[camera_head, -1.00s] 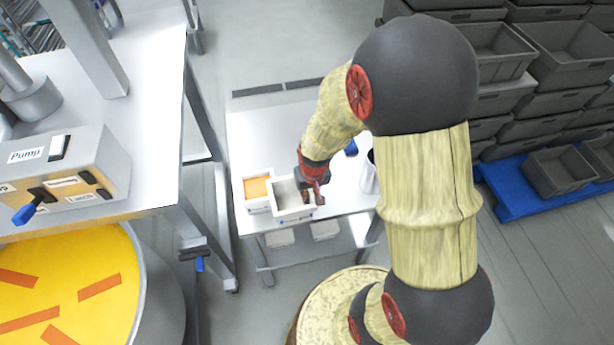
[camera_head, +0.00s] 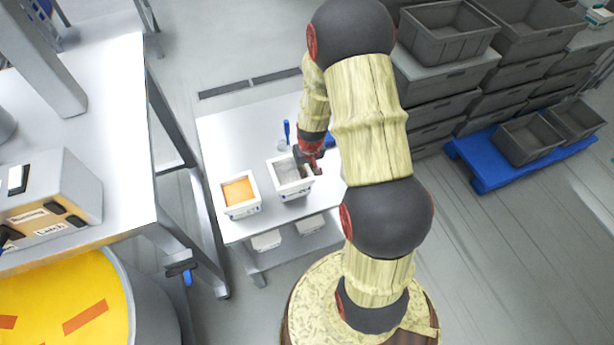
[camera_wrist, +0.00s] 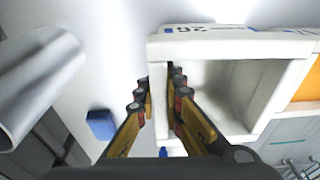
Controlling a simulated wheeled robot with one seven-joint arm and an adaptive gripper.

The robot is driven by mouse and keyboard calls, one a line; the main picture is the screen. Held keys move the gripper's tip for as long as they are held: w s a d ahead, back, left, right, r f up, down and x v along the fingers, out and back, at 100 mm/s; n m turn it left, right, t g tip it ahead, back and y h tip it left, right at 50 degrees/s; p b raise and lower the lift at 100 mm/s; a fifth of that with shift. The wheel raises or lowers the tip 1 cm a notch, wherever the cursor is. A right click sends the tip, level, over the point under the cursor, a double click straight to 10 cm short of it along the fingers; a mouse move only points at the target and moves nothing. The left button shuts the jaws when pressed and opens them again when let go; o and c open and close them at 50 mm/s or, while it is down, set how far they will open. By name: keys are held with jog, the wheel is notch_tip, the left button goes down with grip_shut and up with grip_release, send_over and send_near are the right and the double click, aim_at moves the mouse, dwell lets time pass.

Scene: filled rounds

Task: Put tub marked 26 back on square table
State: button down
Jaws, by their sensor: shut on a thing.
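The white tub marked 26 (camera_head: 291,187) is at the square table (camera_head: 222,133), right of a white tub with orange filling (camera_head: 238,208). In the wrist view the 26 label shows upside down on the tub (camera_wrist: 225,42), whose inside looks pale grey. My gripper (camera_wrist: 160,92) is shut on one side wall of the tub, one finger outside and one inside. In the head view my gripper (camera_head: 312,162) is at the tub's right rim. The tub looks upright. I cannot tell whether its base touches the tabletop.
A metal cylinder (camera_wrist: 38,85) and a blue block (camera_wrist: 101,124) are beside my gripper in the wrist view. A blue-handled tool (camera_head: 287,132) lies behind the tub. White tubs (camera_head: 266,240) sit on the lower shelf. Grey crates (camera_head: 445,32) stand right.

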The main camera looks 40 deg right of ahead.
jog(key=shift+w+d+f, duration=0.25)
jog(key=shift+d+f, duration=0.2)
jog(key=shift+f, duration=1.65)
jog(key=shift+b, duration=0.3)
jog(key=shift+f, duration=0.2)
jog(key=c, duration=2)
grip_release()
jog(key=shift+o, duration=0.4)
jog(key=shift+r, duration=0.1)
